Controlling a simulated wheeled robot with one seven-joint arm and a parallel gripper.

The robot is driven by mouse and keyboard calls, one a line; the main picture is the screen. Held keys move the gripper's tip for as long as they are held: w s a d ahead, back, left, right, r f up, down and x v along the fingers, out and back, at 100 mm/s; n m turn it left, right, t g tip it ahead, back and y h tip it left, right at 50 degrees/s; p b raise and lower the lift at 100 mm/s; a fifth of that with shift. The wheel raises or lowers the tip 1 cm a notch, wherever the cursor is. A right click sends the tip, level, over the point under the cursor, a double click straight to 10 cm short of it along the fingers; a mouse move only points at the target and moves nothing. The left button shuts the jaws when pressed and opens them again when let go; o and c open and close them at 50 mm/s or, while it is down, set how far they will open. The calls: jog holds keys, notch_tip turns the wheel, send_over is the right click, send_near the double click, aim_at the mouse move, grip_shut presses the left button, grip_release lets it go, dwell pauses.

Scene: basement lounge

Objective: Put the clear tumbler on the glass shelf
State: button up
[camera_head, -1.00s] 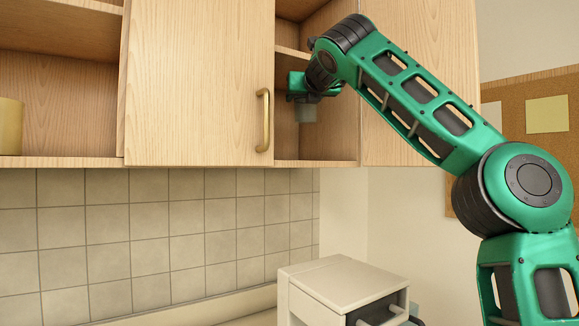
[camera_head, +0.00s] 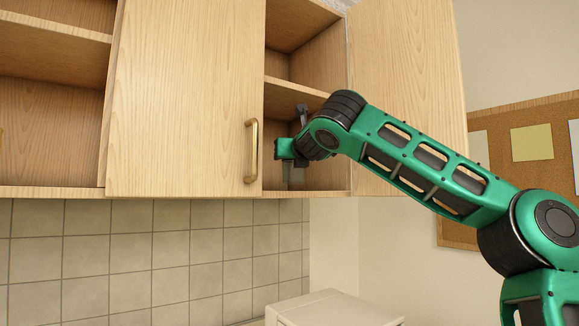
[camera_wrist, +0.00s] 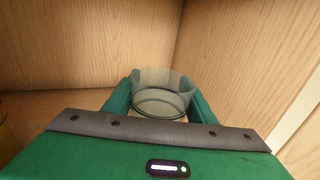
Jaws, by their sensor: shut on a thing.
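The clear tumbler (camera_wrist: 163,80) is between the two green fingers of my gripper (camera_wrist: 162,97) in the wrist view. The gripper is shut on it, and I look down at its open, round rim. In the head view my gripper (camera_head: 287,160) reaches into the open cabinet section, and part of the tumbler (camera_head: 294,175) shows below it, just above the bottom shelf (camera_head: 318,193). I cannot tell whether the tumbler's base touches that shelf. Wooden walls enclose the tumbler in the wrist view.
A closed door with a brass handle (camera_head: 252,151) is left of the opening, and an opened door (camera_head: 405,75) is at its right. A middle shelf (camera_head: 293,88) lies above my gripper. A yellowish object (camera_wrist: 5,135) is at the wrist view's left edge.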

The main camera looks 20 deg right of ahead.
jog(key=shift+f, duration=0.7)
jog(key=shift+f, duration=0.1)
jog(key=o, duration=1.3)
jog(key=shift+s, duration=0.2)
jog(key=s, duration=0.7)
jog(key=s+a, duration=0.1)
jog(key=s, duration=0.3)
jog(key=shift+s, duration=0.35)
